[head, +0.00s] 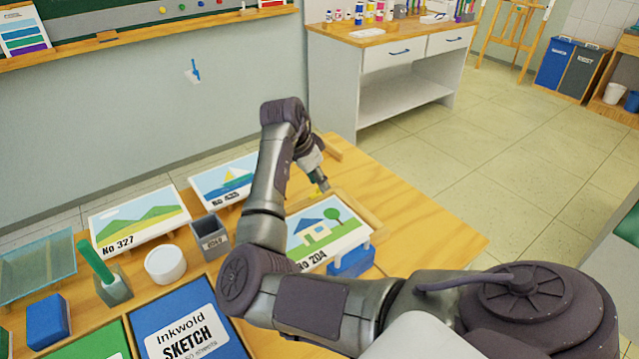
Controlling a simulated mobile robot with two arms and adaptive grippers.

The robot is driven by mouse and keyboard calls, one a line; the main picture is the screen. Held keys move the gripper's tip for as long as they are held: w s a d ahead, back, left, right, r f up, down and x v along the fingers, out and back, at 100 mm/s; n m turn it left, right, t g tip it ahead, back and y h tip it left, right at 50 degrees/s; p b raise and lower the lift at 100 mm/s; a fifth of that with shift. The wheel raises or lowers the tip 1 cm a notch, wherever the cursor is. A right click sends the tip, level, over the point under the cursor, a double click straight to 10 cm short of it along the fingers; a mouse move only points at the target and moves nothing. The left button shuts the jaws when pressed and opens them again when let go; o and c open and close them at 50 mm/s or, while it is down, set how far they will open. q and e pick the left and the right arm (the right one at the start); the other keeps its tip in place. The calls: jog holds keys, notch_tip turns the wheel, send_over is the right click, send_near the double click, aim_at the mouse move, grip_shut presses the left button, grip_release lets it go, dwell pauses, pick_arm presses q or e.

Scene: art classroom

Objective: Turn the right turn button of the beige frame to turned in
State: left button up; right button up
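The beige frame (362,212) lies on the wooden table, around or under the picture marked No 204 (325,234), which shows a house and a tree. My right arm crosses in front of its left part and hides it. My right gripper (322,187) points down at the far edge of this picture. A small yellowish piece shows by its fingertips; I cannot tell whether it is a turn button or whether the gripper touches it. The fingers are too small to tell open from shut. The right turn button cannot be made out clearly. My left gripper is not in view.
The table's right side (425,225) is clear.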

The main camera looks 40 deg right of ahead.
jog(key=shift+x, duration=0.85)
grip_shut()
jog(key=shift+r, duration=0.1)
